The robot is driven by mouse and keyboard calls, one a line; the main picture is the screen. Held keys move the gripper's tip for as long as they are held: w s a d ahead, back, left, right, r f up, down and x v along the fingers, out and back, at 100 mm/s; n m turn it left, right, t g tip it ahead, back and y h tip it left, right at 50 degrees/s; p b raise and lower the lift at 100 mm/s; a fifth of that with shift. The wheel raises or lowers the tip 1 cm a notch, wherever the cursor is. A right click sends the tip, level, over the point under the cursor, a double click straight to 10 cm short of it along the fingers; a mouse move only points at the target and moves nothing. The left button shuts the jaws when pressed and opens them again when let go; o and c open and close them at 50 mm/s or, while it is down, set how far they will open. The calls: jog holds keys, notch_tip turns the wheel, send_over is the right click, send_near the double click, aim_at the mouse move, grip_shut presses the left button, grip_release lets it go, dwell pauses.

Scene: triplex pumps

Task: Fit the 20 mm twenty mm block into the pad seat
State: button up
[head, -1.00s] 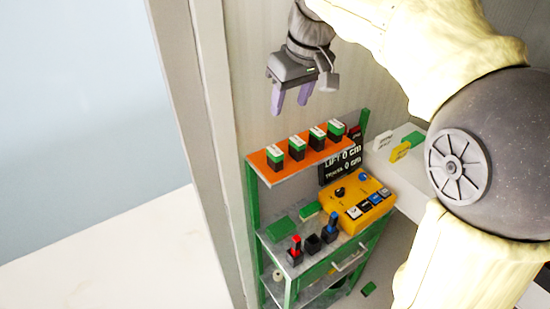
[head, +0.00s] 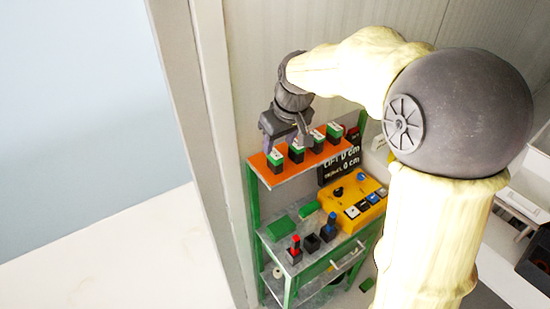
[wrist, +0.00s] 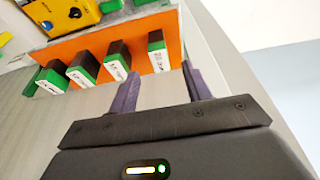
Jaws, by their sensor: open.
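Several black-and-green blocks with white labels stand in a row on an orange shelf (head: 272,178). The leftmost is one block (head: 275,160); the row also shows in the wrist view, with an end block (wrist: 157,52) at its right. The labels are too small to read, so I cannot tell which is the 20 mm block. My gripper (head: 286,142) is open and empty, just above the left part of the row. In the wrist view, the end block lies ahead between the open fingers (wrist: 160,82), not visibly gripped. I cannot identify the pad seat with certainty.
Below the shelf, a grey bench (head: 272,236) carries green pads (head: 281,227), a red-topped part (head: 295,248), a black socket (head: 312,243) and a blue-topped part (head: 329,228). A yellow control box (head: 357,200) and black display (head: 338,165) stand to the right. A wall post is close at left.

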aim_at(275, 154)
jog(key=shift+f, duration=0.1)
jog(key=p+x, duration=0.2)
jog(key=x, duration=0.3)
jog(key=shift+w+p, duration=0.2)
jog(key=shift+p, duration=0.2)
grip_shut()
dwell(0.4)
